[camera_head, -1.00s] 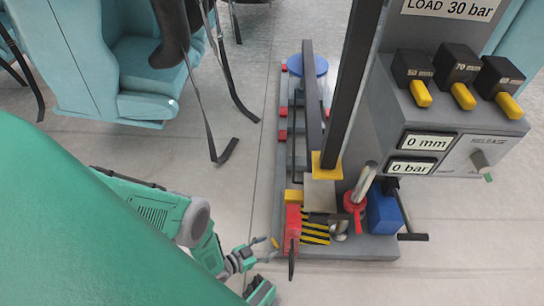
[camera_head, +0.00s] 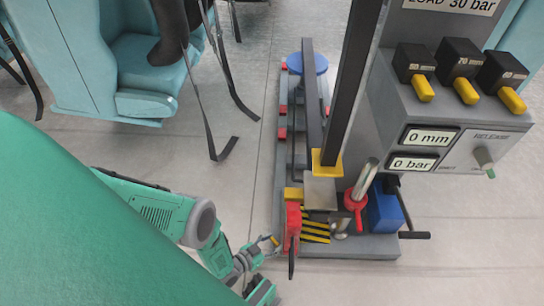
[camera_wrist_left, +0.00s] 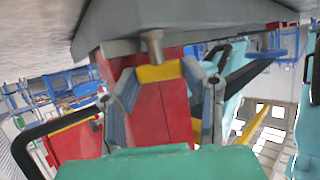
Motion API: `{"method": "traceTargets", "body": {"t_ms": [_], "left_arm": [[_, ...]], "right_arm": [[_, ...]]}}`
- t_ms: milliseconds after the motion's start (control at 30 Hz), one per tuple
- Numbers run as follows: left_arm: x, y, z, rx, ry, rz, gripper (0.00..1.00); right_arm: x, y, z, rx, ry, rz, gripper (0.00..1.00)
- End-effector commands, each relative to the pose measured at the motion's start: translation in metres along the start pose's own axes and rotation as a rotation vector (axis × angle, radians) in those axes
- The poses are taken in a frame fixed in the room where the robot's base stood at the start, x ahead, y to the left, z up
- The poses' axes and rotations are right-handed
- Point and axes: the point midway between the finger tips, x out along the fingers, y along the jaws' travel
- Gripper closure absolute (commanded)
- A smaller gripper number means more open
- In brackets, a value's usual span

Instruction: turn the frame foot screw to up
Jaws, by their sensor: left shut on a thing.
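The grey frame base (camera_head: 355,250) stands on the floor, with a red block (camera_head: 292,222) at its near left corner. My left gripper (camera_head: 272,243) is low beside that corner, with a small yellow piece at its fingertips. In the left wrist view, the left gripper (camera_wrist_left: 160,82) is shut on this yellow piece, which looks like the foot screw's handle (camera_wrist_left: 160,72). A short metal stem (camera_wrist_left: 152,46) rises from it to the grey underside above. The screw's setting cannot be read. My right gripper is not in view.
Black and yellow stripes (camera_head: 316,232), a red lever (camera_head: 355,202) and a blue block (camera_head: 384,210) sit right of the red block. A control box (camera_head: 450,110) stands at the right. Teal seats (camera_head: 125,70) are at upper left. Floor left of the base is clear.

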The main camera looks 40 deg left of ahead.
Motion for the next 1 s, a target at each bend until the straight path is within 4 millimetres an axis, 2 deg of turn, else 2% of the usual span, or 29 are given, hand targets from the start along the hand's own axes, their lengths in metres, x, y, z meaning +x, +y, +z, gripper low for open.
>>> {"method": "traceTargets", "body": {"t_ms": [333, 367, 700, 900, 1000], "left_arm": [[0.0, 0.0, 0.001, -0.011, -0.002, -0.029, 0.91], [0.0, 0.0, 0.001, -0.011, -0.002, -0.029, 0.53], [0.0, 0.0, 0.0, -0.006, -0.001, -0.016, 0.53], [0.0, -0.003, 0.0, 0.044, -0.001, 0.099, 0.53], [-0.024, -0.003, -0.002, 0.039, -0.006, 0.097, 0.53]], "right_arm": [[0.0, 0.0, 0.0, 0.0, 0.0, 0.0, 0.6], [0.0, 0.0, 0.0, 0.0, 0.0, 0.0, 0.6], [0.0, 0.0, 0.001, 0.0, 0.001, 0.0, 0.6], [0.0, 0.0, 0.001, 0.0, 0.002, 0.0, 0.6], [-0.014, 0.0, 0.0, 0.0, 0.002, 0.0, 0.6]]}}
